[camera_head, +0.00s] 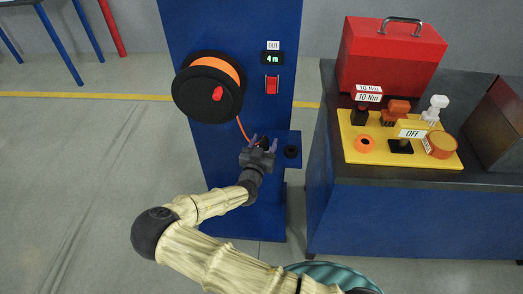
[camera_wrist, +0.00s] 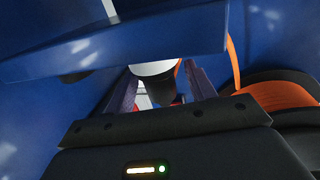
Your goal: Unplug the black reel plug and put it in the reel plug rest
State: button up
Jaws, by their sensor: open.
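My gripper (camera_head: 262,141) is at the front of the blue post's small shelf (camera_head: 294,136), below the cable reel (camera_head: 208,87). Its fingers are open, and they show either side of a dark cylinder, apparently the black reel plug (camera_wrist: 155,94), in the wrist view. A pale grey round surface shows just above that cylinder. In the head view the plug is mostly hidden by my gripper. The orange cable (camera_head: 243,128) runs from the reel down to this spot. A black round holder (camera_head: 290,151), likely the reel plug rest, sits on the shelf just right of my gripper.
The blue post (camera_head: 225,160) carries a display reading 4 m (camera_head: 271,58) and a red switch (camera_head: 272,85). A bench on the right holds a red toolbox (camera_head: 390,60) and a yellow board (camera_head: 375,152) with several labelled parts.

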aim_at(264, 137)
jog(key=shift+w, duration=0.1)
grip_shut()
dwell(0.5)
jog(key=shift+r+p, duration=0.4)
jog(key=shift+r, duration=0.25)
dwell(0.4)
jog(key=c, duration=0.8)
grip_release()
grip_shut()
jog(key=shift+r+p, duration=1)
jog(key=shift+r, duration=0.6)
